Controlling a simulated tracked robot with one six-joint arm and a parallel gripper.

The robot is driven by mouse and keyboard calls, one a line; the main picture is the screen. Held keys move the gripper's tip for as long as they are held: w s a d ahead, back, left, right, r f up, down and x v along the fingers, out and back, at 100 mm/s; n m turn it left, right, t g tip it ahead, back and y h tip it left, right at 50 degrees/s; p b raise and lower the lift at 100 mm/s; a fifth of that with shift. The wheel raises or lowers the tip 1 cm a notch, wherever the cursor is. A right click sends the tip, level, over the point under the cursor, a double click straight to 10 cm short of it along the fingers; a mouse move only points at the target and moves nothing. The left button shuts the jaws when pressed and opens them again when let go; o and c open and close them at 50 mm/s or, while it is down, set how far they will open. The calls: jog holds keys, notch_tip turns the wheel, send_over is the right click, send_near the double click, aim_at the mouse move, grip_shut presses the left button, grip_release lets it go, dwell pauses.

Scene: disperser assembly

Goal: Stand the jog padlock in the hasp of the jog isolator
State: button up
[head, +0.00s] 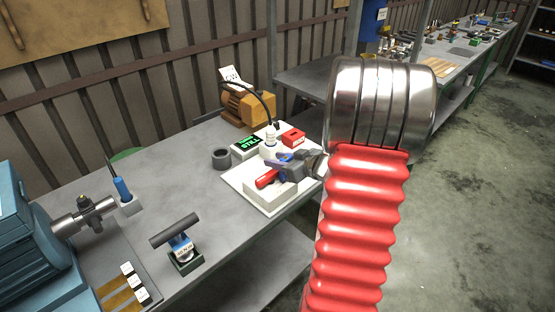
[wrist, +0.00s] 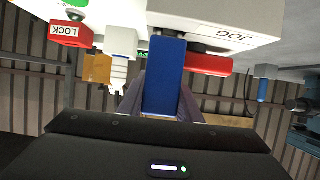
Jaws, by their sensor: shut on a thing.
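The jog isolator (head: 262,195) is a white box on a pale base plate, with a red handle (head: 267,178). In the wrist view the jog isolator (wrist: 215,22) appears upside down with its JOG label, and the red handle (wrist: 208,64) sticks out beside it. My gripper (head: 290,166) is over the isolator, shut on the blue jog padlock (wrist: 166,72). A bit of the padlock (head: 285,157) shows in the head view. In the wrist view its blue body overlaps the isolator's edge. Its shackle and the hasp are hidden, so I cannot tell whether they touch.
A red LOCK block (wrist: 70,33) and a white plug-like fitting (wrist: 122,43) stand close by.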

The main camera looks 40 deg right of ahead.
jog(key=shift+f, duration=0.4)
jog(key=o, duration=1.2)
jog(key=shift+o, duration=0.2)
jog(key=shift+s, duration=0.15)
jog(key=v, duration=1.3)
jog(key=shift+s, duration=0.25)
